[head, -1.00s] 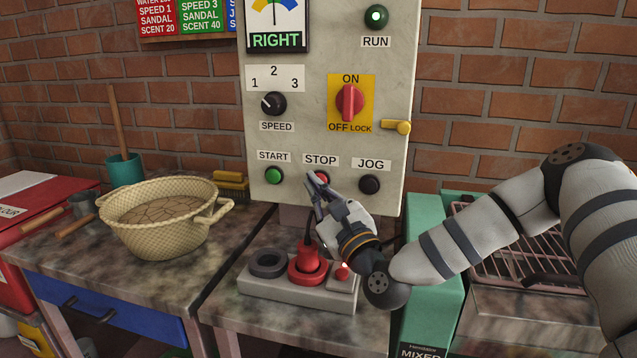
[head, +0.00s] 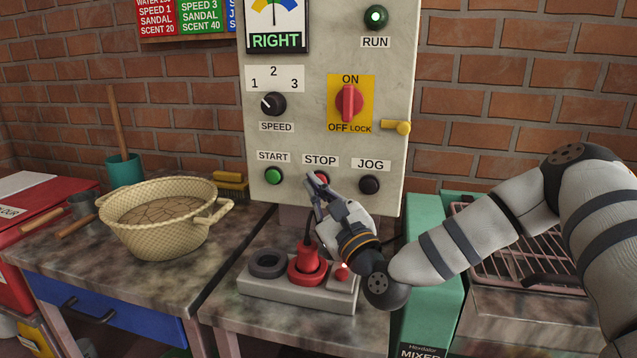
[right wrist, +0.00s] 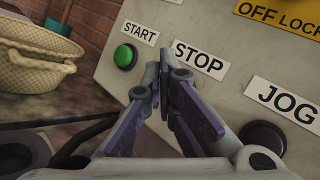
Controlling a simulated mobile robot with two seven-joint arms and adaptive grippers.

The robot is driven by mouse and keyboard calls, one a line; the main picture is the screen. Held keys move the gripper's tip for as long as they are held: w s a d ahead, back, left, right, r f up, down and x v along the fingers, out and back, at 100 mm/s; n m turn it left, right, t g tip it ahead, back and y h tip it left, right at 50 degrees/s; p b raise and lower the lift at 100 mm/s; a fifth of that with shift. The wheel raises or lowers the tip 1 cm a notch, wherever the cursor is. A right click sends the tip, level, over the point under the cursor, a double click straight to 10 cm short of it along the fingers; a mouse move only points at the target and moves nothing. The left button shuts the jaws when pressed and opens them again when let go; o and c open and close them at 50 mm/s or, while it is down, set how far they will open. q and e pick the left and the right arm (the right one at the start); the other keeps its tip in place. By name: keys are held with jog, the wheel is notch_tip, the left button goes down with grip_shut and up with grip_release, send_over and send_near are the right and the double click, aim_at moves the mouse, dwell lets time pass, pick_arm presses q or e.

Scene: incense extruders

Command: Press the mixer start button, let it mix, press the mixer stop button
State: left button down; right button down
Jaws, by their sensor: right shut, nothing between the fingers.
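The control panel (head: 330,60) stands upright before me. The green START button (head: 274,175) is at its lower left; it also shows in the right wrist view (right wrist: 125,56). The red STOP button (head: 323,178) sits under its STOP label and is partly hidden by my right gripper; the fingers hide it in the right wrist view. My right gripper (head: 314,180) is shut and empty, its fingertips in front of or at the STOP button. I cannot tell whether they touch it. The green RUN lamp (head: 376,17) looks lit. My left gripper is not in view.
The black JOG button (head: 369,184) is just right of my right gripper. The speed knob (head: 273,104) and red ON/OFF switch (head: 349,103) are above. A grey block with a red plug (head: 307,266) lies below. A woven basket (head: 150,243) stands left.

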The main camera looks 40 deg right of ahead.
jog(key=shift+d, duration=0.1)
jog(key=shift+w+d, duration=0.25)
jog(key=shift+w+d, duration=0.35)
jog(key=shift+d, duration=0.05)
dwell(0.9)
jog(key=shift+s+a, duration=0.6)
jog(key=shift+a, duration=0.1)
jog(key=shift+a, duration=0.1)
jog(key=s+a, duration=0.1)
jog(key=a, duration=0.1)
jog(key=s+a, duration=0.1)
jog(key=s, duration=0.1)
jog(key=shift+s+a, duration=0.15)
jog(key=shift+a, duration=0.2)
dwell(0.4)
